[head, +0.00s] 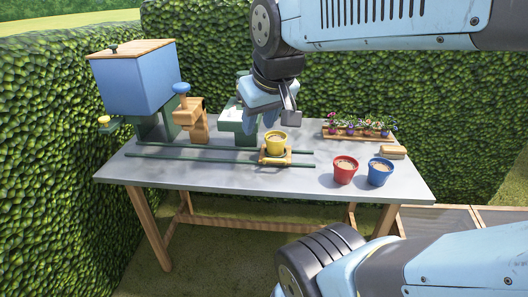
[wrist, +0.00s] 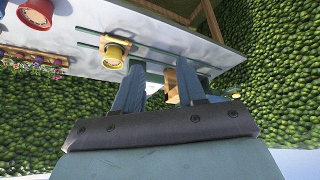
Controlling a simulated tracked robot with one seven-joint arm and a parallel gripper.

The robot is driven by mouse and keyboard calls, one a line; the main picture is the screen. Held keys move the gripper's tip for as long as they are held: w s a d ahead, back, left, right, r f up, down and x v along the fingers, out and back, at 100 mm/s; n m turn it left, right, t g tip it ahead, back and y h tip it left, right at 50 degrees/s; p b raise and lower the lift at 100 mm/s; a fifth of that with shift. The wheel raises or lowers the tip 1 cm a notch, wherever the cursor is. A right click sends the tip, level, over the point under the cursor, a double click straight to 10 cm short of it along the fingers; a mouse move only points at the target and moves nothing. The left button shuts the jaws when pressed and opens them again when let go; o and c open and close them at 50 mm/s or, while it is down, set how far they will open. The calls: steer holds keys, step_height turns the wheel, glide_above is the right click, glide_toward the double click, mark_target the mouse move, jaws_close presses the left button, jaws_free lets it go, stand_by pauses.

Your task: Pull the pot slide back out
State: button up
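The pot slide (head: 289,160) is a small yellow carriage on two green rails (head: 190,157) that run along the table. It stands right of the rails' middle, with a yellow pot (head: 276,145) of pale fill upright on it. The yellow pot also shows in the wrist view (wrist: 112,56), left of the fingers. My gripper (head: 262,122) is above and slightly behind the pot, pointing down. In the wrist view, my gripper (wrist: 158,80) has its two fingers apart with nothing held between them. It appears clear of the slide and pot.
A blue hopper (head: 134,82) with a wooden lid stands at the left, beside a wooden spout (head: 193,122) with a blue knob. A green-and-white box (head: 238,125) stands behind the rails. Red (head: 345,172) and blue (head: 379,174) pots stand front right; a flower tray (head: 350,137) lies behind.

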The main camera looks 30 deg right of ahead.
steer(key=w+d+f+n+g+h, duration=0.15)
steer(key=w+d+f+n, duration=0.35)
steer(key=w+d+f, duration=0.5)
steer(key=w+d+f+n+g+y, duration=0.1)
steer(key=w+d+f+n+g, duration=0.1)
steer(key=w+d+f+n, duration=0.75)
steer(key=w+f+m, duration=0.1)
steer(key=f, duration=0.2)
steer(key=w+f+m, duration=0.1)
steer(key=f, duration=0.2)
steer(key=w+f+m, duration=0.1)
steer(key=w+f, duration=0.1)
steer(key=f, duration=0.2)
steer(key=shift+w+a+m+h, duration=0.1)
steer(key=shift+a+m+h, duration=0.05)
steer(key=shift+m+h, duration=0.15)
steer(key=shift+r, duration=0.1)
jaws_close()
